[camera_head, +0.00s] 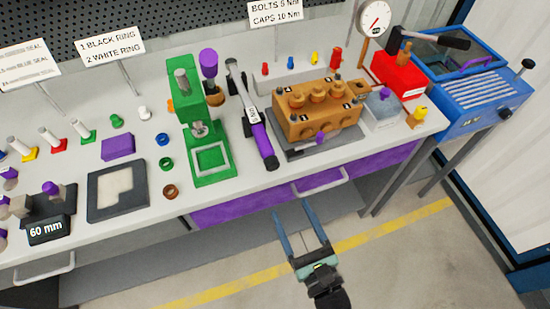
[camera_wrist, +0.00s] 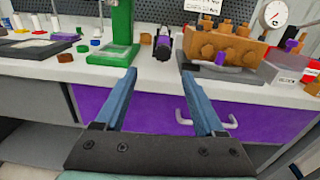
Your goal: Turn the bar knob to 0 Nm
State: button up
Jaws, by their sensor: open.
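No knob is legibly marked as the bar knob. A torque wrench (camera_head: 259,132) with a purple grip and a dark end lies on the bench, a small white label on its shaft. It also shows in the wrist view (camera_wrist: 163,46), its end facing me. My gripper (camera_head: 292,206) is open and empty in front of the bench, apart from everything. Its fingers (camera_wrist: 158,72) point toward the bench.
A green press (camera_head: 209,165) stands left of the wrench. A red box (camera_head: 397,76) and a blue machine (camera_head: 480,88) are at the right. The purple drawer (camera_head: 230,209) has a protruding handle (camera_head: 322,182). The floor before the bench is clear.

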aim_at(274, 168)
jog(key=shift+m, duration=0.7)
jog(key=x, duration=1.2)
jog(key=shift+w+d+f, duration=0.1)
jog(key=shift+d, duration=0.15)
grip_shut()
